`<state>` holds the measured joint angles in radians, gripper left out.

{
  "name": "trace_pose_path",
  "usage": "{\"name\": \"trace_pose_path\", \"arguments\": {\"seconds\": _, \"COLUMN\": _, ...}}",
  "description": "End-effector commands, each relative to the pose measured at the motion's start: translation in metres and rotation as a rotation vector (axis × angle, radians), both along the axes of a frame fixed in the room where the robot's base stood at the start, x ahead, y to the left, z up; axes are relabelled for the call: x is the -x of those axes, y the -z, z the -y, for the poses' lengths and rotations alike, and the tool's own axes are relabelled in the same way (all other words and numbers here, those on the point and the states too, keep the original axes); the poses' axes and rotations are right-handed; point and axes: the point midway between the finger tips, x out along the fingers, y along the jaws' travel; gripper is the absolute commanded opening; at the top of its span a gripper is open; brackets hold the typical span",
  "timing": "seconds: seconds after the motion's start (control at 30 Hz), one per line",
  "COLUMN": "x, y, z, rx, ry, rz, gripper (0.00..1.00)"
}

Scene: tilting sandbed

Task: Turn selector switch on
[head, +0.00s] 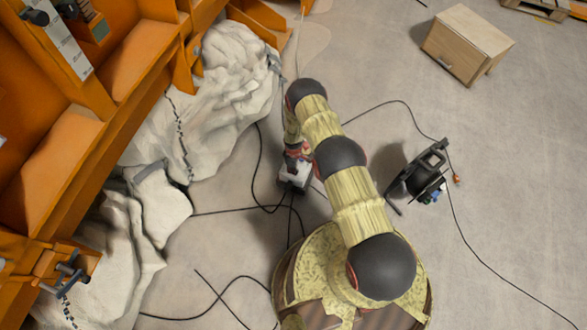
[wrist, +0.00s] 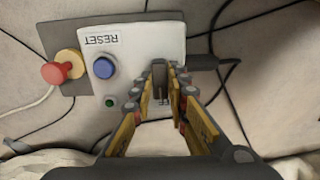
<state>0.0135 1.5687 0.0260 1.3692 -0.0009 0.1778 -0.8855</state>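In the wrist view a white control box (wrist: 140,40) on a dark plate lies under my gripper (wrist: 164,80). It carries a blue button (wrist: 104,67) with an upside-down RESET label, a small green light (wrist: 110,102) and, to the left, a red mushroom button (wrist: 56,73) on a yellow collar. My gripper's two fingers come close together over the right part of the box. A dark upright piece, perhaps the selector switch (wrist: 159,74), shows between the fingertips. I cannot tell whether they touch it. In the head view the box (head: 296,172) is small and partly hidden by my arm.
Black cables (wrist: 232,92) run over the floor around the box. A black cable reel (head: 422,176) stands to the right, and a wooden cabinet (head: 467,44) farther back. An orange frame (head: 130,60) with whitish draped material (head: 215,95) fills the left. Open floor lies at the right.

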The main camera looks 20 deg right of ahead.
Motion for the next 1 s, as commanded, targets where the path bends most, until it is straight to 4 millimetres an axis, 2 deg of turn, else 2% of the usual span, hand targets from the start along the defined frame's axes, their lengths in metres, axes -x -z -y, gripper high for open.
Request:
{"name": "trace_pose_path", "arguments": {"seconds": 0.23, "x": 0.0000, "y": -0.0001, "z": 0.0000, "rx": 0.000, "ry": 0.000, "rz": 0.000, "gripper": 0.00}}
{"name": "trace_pose_path", "arguments": {"seconds": 0.67, "x": -0.0006, "y": -0.0004, "z": 0.0000, "rx": 0.001, "ry": 0.024, "rz": 0.001, "gripper": 0.00}}
{"name": "trace_pose_path", "arguments": {"seconds": 1.0, "x": -0.0006, "y": -0.0006, "z": -0.0001, "rx": 0.000, "ry": 0.217, "rz": 0.001, "gripper": 0.00}}
